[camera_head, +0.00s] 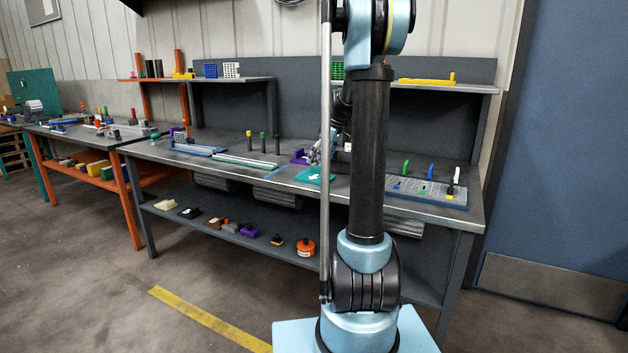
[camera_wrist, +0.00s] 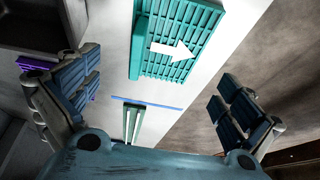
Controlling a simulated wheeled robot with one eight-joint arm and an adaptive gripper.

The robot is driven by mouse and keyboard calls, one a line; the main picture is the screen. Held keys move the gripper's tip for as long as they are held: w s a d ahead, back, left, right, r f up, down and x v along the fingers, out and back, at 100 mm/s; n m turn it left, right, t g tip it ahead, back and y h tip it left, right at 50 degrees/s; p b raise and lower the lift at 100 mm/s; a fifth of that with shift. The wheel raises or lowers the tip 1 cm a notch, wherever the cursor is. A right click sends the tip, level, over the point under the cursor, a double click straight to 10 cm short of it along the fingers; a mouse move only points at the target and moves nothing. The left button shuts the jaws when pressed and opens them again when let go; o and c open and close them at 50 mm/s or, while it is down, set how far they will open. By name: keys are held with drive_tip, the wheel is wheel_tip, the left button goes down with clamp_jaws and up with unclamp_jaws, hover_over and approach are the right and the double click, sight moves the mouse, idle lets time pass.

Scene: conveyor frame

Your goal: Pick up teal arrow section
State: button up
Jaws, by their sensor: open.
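The teal arrow section (camera_wrist: 196,30) is a ribbed teal plate with a white arrow, lying on the workbench top at the upper middle of the wrist view. In the head view it shows as a small teal patch (camera_head: 313,175) near the bench's front edge, just left of my arm. My gripper (camera_wrist: 158,85) is open, with a finger on each side of the wrist view and nothing held between them. The teal section appears beyond the fingertips, apart from them. In the head view my gripper (camera_head: 318,151) is small and partly hidden behind my arm.
The grey workbench (camera_head: 225,170) carries a purple block (camera_head: 298,156) beside the teal section, a long pale green rail (camera_head: 245,161), several upright pegs (camera_head: 263,138) and a grey pegboard (camera_head: 432,192) at right. A raised shelf (camera_head: 480,88) stands behind. Small items lie on the lower shelf.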

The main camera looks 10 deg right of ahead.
sight(313, 176)
drive_tip(key=shift+x, duration=2.9)
drive_tip(key=shift+s+a, duration=0.1)
drive_tip(key=shift+s, duration=0.1)
drive_tip(key=c, duration=1.1)
